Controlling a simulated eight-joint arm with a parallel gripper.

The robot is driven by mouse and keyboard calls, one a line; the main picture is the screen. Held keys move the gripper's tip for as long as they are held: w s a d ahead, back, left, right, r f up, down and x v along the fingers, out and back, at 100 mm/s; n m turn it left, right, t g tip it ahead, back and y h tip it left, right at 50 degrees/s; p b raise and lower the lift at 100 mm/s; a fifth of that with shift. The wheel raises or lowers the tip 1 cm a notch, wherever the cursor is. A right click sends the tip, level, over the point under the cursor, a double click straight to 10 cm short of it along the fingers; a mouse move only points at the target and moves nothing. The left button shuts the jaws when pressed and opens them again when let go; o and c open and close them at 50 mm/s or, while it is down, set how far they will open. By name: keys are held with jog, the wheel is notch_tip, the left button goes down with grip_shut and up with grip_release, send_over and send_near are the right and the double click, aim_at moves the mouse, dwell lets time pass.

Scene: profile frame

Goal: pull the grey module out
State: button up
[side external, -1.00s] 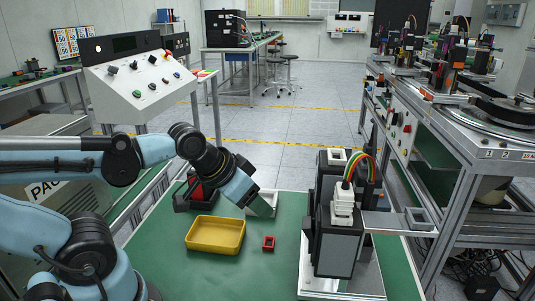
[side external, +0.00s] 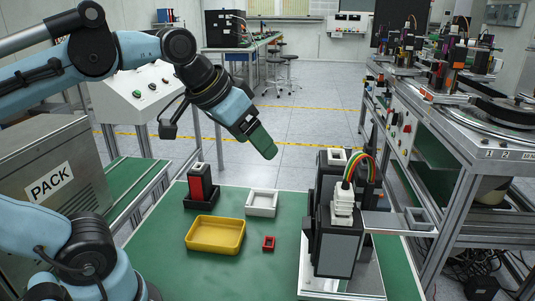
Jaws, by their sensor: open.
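The module with a grey front face (side external: 338,254) stands upright in the unit at the right of the green table. A white connector (side external: 343,205) with a rainbow ribbon cable sits on top at its front. Dark housings stand close behind it and hide its rear. My gripper (side external: 264,145) is in the air left of and above this unit, angled down to the right, clear of the table and the module. Its fingers show side-on as one grey-green shape, so the gap between them is hidden. I see nothing held in it.
A yellow tray (side external: 198,246), a white square tray (side external: 262,213) and a small red square holder (side external: 268,243) lie on the green table (side external: 225,278). A red block (side external: 200,186) stands in a black holder at back left. A metal plate (side external: 392,223) juts right from the unit.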

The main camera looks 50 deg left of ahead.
notch_tip(320, 180, up, 14)
jog(key=m+g+h, duration=0.3)
jog(key=m+g, duration=0.1)
jog(key=m, duration=0.5)
send_over(340, 159)
jog(key=s+a, duration=0.3)
jog(key=shift+f, duration=2.4)
jog(key=x, duration=1.2)
jog(key=shift+s, duration=0.1)
jog(key=c, duration=0.9)
jog(key=shift+o, duration=0.2)
jog(key=shift+r, duration=0.45)
jog(key=shift+r, duration=0.35)
